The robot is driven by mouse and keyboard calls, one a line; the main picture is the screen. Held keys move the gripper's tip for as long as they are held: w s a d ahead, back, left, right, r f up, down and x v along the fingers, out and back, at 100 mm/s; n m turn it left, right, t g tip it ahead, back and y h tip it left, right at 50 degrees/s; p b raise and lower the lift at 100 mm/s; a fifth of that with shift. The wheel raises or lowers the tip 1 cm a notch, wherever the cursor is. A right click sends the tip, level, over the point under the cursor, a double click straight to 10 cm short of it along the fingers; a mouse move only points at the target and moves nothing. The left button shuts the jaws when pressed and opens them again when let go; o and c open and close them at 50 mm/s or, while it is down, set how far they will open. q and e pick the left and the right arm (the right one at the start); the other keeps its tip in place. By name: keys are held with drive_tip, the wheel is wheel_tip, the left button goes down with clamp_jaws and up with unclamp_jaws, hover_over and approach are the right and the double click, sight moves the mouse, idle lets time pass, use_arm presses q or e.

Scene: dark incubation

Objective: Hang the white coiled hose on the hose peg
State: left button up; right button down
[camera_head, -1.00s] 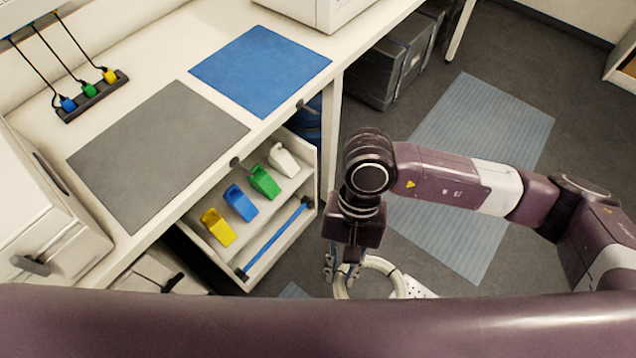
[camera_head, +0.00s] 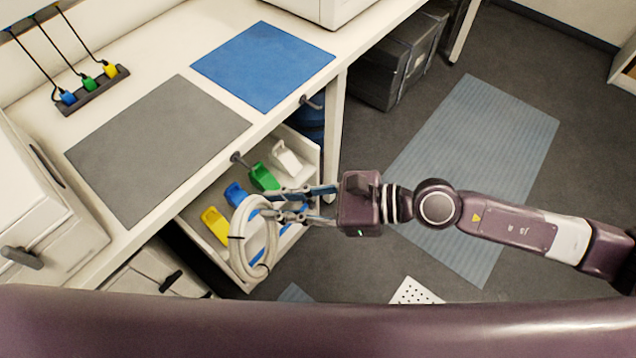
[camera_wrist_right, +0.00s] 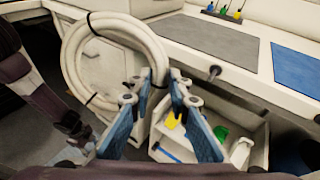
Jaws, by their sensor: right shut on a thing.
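The white coiled hose (camera_head: 237,228) is in my right gripper (camera_head: 276,205), hanging as an upright ring with dark ties. The fingers are shut on one side of the coil. In the right wrist view the hose (camera_wrist_right: 75,62) fills the upper left, beyond the gripper (camera_wrist_right: 160,82). A dark peg (camera_head: 238,160) sticks out from the bench's front edge, above the coil and apart from it; it also shows in the right wrist view (camera_wrist_right: 214,72). A second peg (camera_head: 311,103) is farther along that edge. I cannot tell which is the hose peg.
Below the bench (camera_head: 160,205), an open drawer (camera_head: 312,160) holds yellow (camera_head: 216,226), blue, green (camera_head: 263,177) and white (camera_head: 285,157) pieces. The coil hangs in front of it. A perforated white piece (camera_head: 414,292) lies on the floor.

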drive_tip(key=w+d+f+m+t, duration=0.6)
drive_tip(key=w+t, duration=0.2)
drive_tip(key=t, duration=0.1)
drive_tip(key=w+a+f+b, duration=0.2)
drive_tip(key=w+a+f, duration=0.1)
drive_tip(key=w+a, duration=0.4)
drive_tip(key=shift+w+a+b, duration=0.15)
drive_tip(key=shift+a+b, duration=0.2)
drive_tip(key=shift+a, duration=0.7)
idle(0.6)
drive_tip(key=shift+f, duration=0.1)
drive_tip(key=c, duration=1.7)
unclamp_jaws()
drive_tip(key=shift+c, duration=0.2)
